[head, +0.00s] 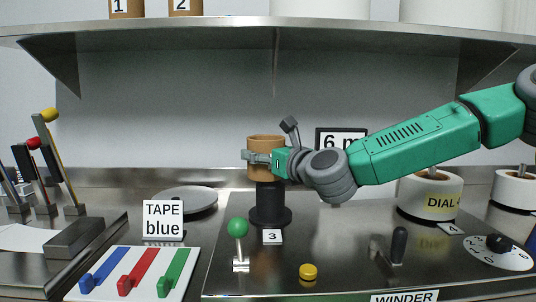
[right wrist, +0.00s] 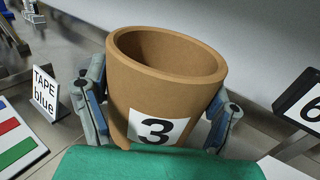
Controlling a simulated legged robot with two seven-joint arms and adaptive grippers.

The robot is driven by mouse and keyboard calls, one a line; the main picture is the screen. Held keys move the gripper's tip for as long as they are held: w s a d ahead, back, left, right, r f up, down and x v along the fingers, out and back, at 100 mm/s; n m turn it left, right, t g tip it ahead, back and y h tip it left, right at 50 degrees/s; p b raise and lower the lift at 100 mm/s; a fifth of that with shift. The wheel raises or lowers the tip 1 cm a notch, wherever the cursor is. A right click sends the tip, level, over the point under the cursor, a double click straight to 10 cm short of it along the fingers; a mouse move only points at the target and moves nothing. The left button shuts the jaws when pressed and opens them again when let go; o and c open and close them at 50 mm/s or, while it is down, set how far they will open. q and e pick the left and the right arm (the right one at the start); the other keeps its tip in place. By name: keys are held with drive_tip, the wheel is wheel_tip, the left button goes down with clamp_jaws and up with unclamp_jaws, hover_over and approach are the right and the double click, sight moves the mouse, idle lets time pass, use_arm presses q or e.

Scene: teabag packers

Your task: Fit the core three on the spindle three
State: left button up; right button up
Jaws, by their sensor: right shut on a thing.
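The core three is a brown cardboard tube (head: 265,143), upright in the head view; in the right wrist view the tube (right wrist: 125,96) shows its number 3 label and open top. My right gripper (head: 258,157) is shut on it, with a finger on each side. The spindle three is a black post on a wide round base (head: 270,213), behind a card with a 3 (head: 272,237). The core's lower edge lines up with the top of the black post. I cannot tell whether the post enters it. My left gripper is not in view.
A green-knobbed lever (head: 238,229) and a yellow button (head: 308,271) stand in front of the spindle. A white roll (head: 430,196) stands to the right under my arm. A "TAPE blue" sign (head: 163,220) stands left. A steel shelf (head: 200,29) hangs above.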

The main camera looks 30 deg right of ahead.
drive_tip(key=shift+s+d+f, duration=0.1)
drive_tip(key=shift+d+f, duration=0.05)
drive_tip(key=shift+d, duration=0.7)
drive_tip(key=shift+d+f, duration=0.1)
drive_tip(key=shift+d, duration=0.7)
drive_tip(key=shift+a+r, duration=0.2)
drive_tip(key=shift+a, duration=0.45)
drive_tip(key=shift+d+f, duration=0.2)
drive_tip(key=shift+d, duration=0.35)
use_arm(q)
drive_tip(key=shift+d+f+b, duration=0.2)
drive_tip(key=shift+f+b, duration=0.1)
drive_tip(key=shift+b, duration=0.05)
use_arm(e)
drive_tip(key=shift+a+r, duration=0.15)
drive_tip(key=shift+a, duration=0.85)
drive_tip(key=shift+d, duration=0.4)
drive_tip(key=shift+a, duration=0.65)
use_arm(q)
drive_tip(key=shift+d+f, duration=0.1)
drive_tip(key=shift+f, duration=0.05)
use_arm(e)
drive_tip(key=shift+d, duration=0.15)
